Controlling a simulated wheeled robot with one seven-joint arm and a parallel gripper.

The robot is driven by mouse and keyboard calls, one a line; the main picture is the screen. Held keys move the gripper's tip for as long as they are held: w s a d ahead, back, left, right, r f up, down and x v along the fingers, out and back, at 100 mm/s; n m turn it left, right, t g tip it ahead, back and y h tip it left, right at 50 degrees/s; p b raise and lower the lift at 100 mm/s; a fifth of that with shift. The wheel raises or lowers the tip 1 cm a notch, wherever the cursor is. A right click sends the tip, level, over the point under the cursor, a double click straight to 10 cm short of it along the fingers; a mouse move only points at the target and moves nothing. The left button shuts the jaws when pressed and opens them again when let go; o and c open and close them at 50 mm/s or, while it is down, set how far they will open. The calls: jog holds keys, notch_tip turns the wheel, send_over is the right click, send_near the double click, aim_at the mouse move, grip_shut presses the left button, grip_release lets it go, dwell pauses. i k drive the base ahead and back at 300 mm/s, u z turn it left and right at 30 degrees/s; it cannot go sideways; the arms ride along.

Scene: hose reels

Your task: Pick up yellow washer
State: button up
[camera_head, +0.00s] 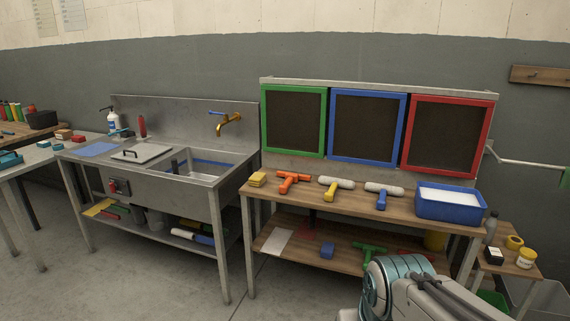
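A T-shaped washer with a yellow handle (332,191) and a pale sleeve lies on the wooden top of the bench, right of centre. It lies between an orange T-shaped tool (292,181) on its left and a similar washer with a blue handle (382,199) on its right. It looks clear of both. Part of my arm shows at the bottom right, in front of the bench and well short of the washer. My gripper's fingers are not in view.
The wooden bench (262,197) also carries a yellow stack (257,180) and a blue tub (450,212). Three framed boards stand behind it. A lower shelf holds more tools. A steel sink unit (200,190) stands at left, a small side table (524,271) at right. Floor at front left is clear.

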aim_at(334, 183)
jog(key=u, duration=0.3)
jog(key=i, duration=3.05)
jog(key=z, duration=1.1)
